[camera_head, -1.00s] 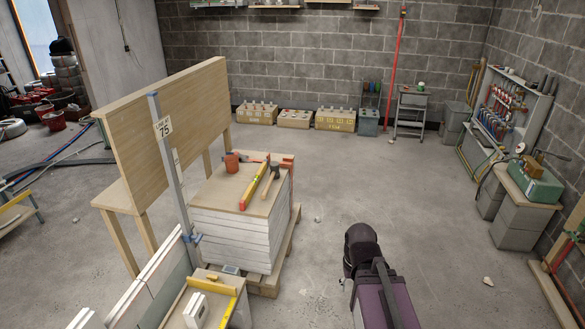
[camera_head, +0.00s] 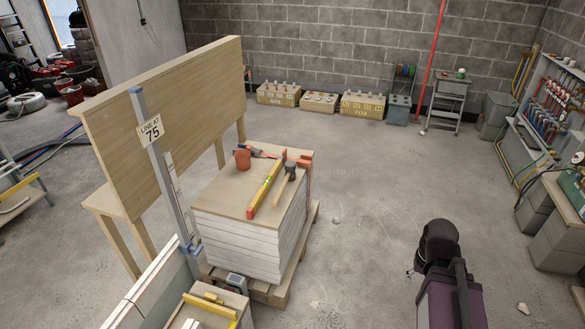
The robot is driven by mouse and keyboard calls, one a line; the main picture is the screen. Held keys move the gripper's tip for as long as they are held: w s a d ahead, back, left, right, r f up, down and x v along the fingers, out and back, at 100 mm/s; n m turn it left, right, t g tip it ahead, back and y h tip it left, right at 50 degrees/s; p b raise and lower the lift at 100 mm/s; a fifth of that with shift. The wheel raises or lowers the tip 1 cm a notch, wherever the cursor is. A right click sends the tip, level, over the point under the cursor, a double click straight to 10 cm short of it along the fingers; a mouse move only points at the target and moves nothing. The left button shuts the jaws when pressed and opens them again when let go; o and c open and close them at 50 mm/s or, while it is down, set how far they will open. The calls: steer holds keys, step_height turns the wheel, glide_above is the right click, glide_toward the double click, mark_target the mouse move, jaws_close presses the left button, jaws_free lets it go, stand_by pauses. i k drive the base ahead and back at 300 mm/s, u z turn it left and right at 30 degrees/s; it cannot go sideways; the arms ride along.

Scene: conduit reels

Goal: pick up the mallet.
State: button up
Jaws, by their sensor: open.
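The mallet (camera_head: 283,187) has a dark head and a light wooden handle. It lies on top of a board-covered stack of white sheets (camera_head: 236,245), near the right side of the top. The head points away from me and the handle runs toward me. A yellow level with red ends (camera_head: 264,190) lies just left of the mallet. A terracotta-coloured cup (camera_head: 243,159) stands at the back left of the top. A red clamp-like tool lies along the back edge, close to the mallet head. My gripper does not show; only part of my arm is at the lower right, apart from the stack.
The stack rests on a wooden pallet (camera_head: 270,293). A tall wooden panel bench (camera_head: 165,115) and an upright post with a "LINE AT 75" sign (camera_head: 150,131) stand left of it. A shelf of reels and a bench line the right wall. The floor right of the stack is open.

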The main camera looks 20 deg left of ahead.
mark_target(290, 166)
steer(key=u, duration=0.1)
steer(key=i, duration=0.75)
steer(key=u, duration=0.7)
steer(key=i, duration=0.6)
steer(key=u, duration=0.4)
